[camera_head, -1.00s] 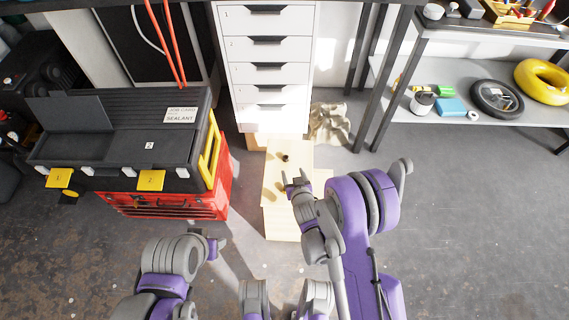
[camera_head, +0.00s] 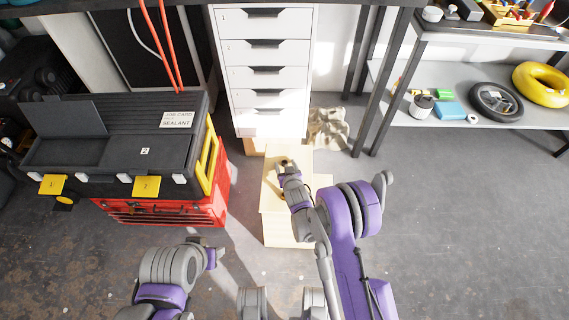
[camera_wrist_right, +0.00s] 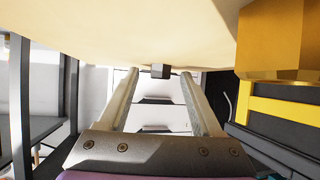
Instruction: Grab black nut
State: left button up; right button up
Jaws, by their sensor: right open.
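The black nut (camera_head: 284,161) is a small dark piece on top of the pale wooden step box (camera_head: 272,214). In the right wrist view the black nut (camera_wrist_right: 160,71) shows small and dark against the wooden surface, which appears at the top of that picture. My right gripper (camera_head: 288,172) is low over the box, with its fingers pointing at the nut. Its open fingers (camera_wrist_right: 160,80) frame the nut, which looks level with or just beyond the tips; I see no contact. My left gripper (camera_head: 214,250) hangs at the lower left, away from the box; its jaw opening is unclear.
A large golden nut-like piece (camera_wrist_right: 280,40) is close beside the right gripper in the wrist view. White drawers (camera_head: 265,75) stand behind the box. A red and black toolbox (camera_head: 165,212) is to the left. A shelf (camera_head: 400,112) is at right, with open floor before it.

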grip_shut()
dwell(0.4)
